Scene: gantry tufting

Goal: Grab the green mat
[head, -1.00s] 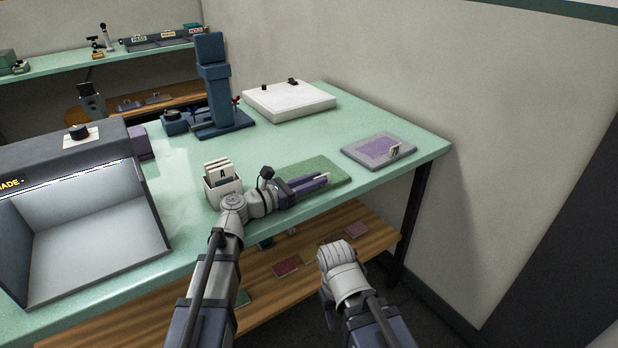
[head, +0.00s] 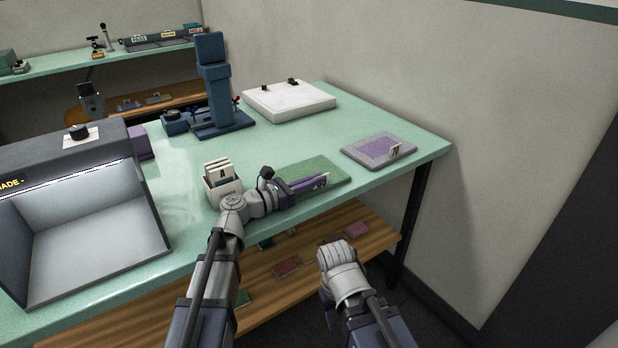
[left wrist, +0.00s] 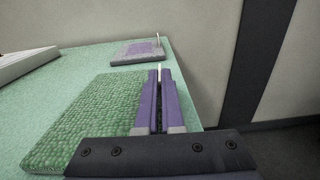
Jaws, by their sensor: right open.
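The green mat (head: 320,168) lies flat near the table's front edge, and its textured top also shows in the left wrist view (left wrist: 95,110). A small white upright tag (head: 320,180) stands at its front right. My left gripper (head: 318,183) is low over the mat's front edge, its purple fingers drawn together around the tag. In the left wrist view the tag's pale tip (left wrist: 160,68) shows between the fingertips. My right gripper (head: 328,292) is below the table's front edge, away from the mat; its fingers are mostly hidden behind my arm.
A purple mat (head: 365,148) with its own tag lies to the right on the green table (head: 420,142). A white card holder (head: 222,188) stands close left of my left wrist. A blue press and a white board are behind. A lower wooden shelf holds small mats.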

